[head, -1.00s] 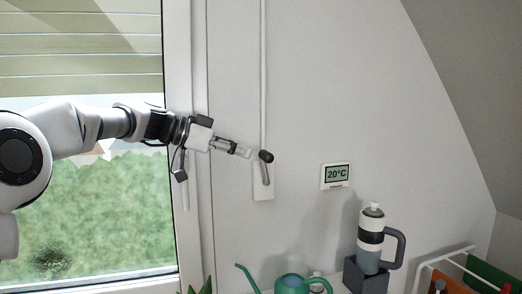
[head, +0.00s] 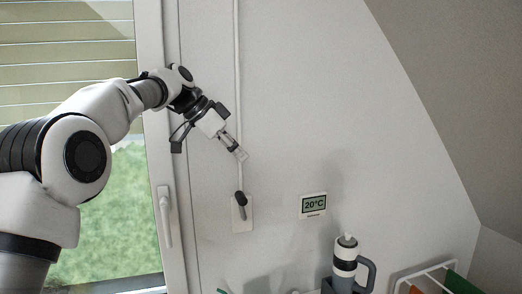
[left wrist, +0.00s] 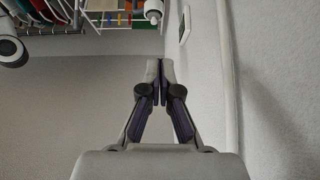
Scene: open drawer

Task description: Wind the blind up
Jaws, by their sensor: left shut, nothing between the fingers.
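The blind (head: 65,60) hangs in pale slats over the upper part of the window at left, its lower edge above the green view outside. A thin white rod (head: 237,80) runs down the wall to a crank with a black knob (head: 239,197) and grey handle (head: 243,212) on a white wall plate (head: 236,225). My left gripper (head: 241,154) is shut and empty, above the knob and apart from it, by the rod. The left wrist view shows its closed fingers (left wrist: 158,66) with nothing between them. My right gripper is out of view.
A window handle (head: 165,215) sits on the frame to the left. A 20°C display (head: 313,205) is on the wall at right. Below it stand a bottle with a handle (head: 345,262) and a white rack (head: 425,275). The wall around the crank is clear.

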